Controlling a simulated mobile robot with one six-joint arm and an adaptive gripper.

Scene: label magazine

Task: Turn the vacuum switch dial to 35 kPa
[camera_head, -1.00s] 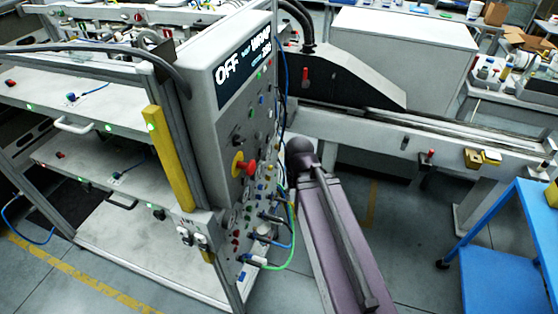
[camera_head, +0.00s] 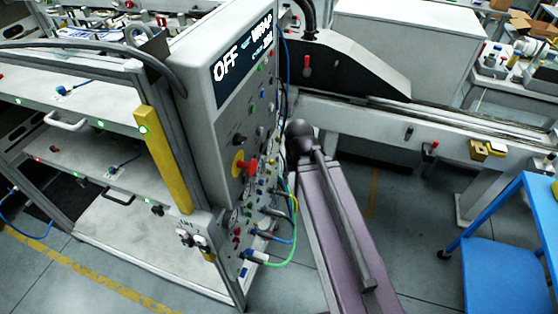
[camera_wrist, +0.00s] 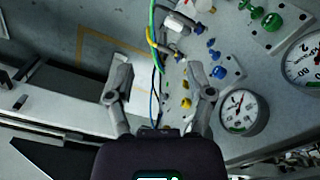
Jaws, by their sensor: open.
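The grey control panel (camera_head: 215,150) stands left of centre in the head view, seen at a steep angle, with a display (camera_head: 243,60) reading OFF. Its face carries several knobs, gauges and plugs. I cannot tell which is the vacuum switch dial. In the wrist view, my gripper (camera_wrist: 162,90) is open and empty, its two fingers spread in front of the panel's fittings. A white round gauge (camera_wrist: 238,113) lies just right of the right finger, and a second gauge (camera_wrist: 304,60) is at the right edge. My gripper is hidden in the head view.
A red stop button on a yellow base (camera_head: 243,166) sits on the panel. Green and blue hoses (camera_head: 290,215) loop out low on its face; a green-yellow cable (camera_wrist: 153,30) shows between the fingers' directions. A blue cart (camera_head: 515,215) stands right, with clear floor before it.

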